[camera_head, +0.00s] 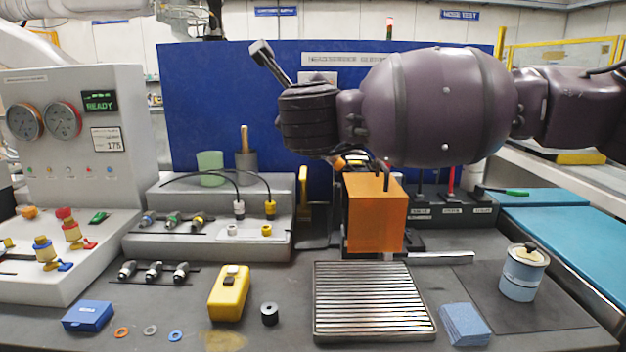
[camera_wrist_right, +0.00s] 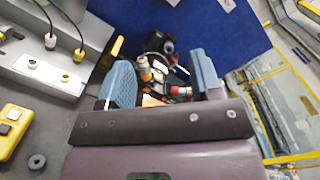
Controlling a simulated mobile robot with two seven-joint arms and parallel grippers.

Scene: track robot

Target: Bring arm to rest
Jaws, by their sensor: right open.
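My right arm comes in from the right across the upper part of the head view, above the bench. My right gripper (camera_wrist_right: 162,72) shows in the right wrist view with its two blue-padded fingers apart. No held thing can be made out between them, though items behind show through the gap. In the head view the arm's wrist end is over and behind the orange box (camera_head: 376,215), and the fingers cannot be clearly made out. My left gripper is not in view.
A ribbed metal plate (camera_head: 372,305), a yellow case (camera_head: 229,292), a blue sponge block (camera_head: 464,324) and a lidded canister (camera_head: 522,275) stand on the bench. A grey stepped stand (camera_head: 210,243) and gauge panel (camera_head: 75,150) are left. A blue partition (camera_head: 215,90) rises behind.

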